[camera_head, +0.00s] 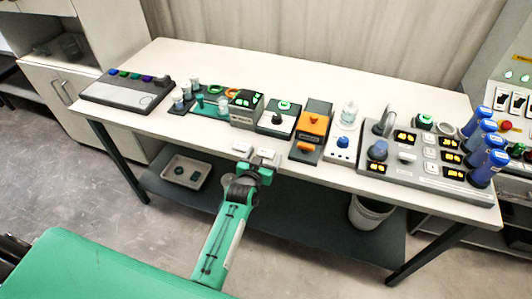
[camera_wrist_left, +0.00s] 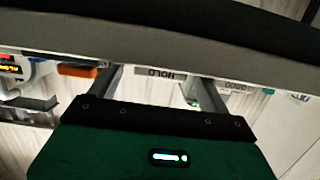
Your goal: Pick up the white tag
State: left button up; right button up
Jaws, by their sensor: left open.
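Two small white tags lie near the table's front edge in the head view, one on the left (camera_head: 240,146) and one on the right (camera_head: 266,153). My left gripper (camera_head: 256,164) is open at that front edge, right by the tags. In the left wrist view its two fingers (camera_wrist_left: 160,84) reach forward, with a tag lettered HOLD (camera_wrist_left: 160,73) showing between them. Another lettered tag (camera_wrist_left: 235,86) shows to the right of the fingers. I cannot tell whether the fingers touch a tag. My right gripper is not in view.
Behind the tags stand a black device (camera_head: 245,107), a timer box (camera_head: 280,117) and an orange-topped unit (camera_head: 312,130). The white tabletop (camera_head: 190,133) is bare left of the tags. A lower shelf holds a tray (camera_head: 187,171).

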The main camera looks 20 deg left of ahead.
pick_arm(q)
jog(key=c, duration=1)
jog(key=shift+c, duration=0.3)
jog(key=shift+r, duration=0.15)
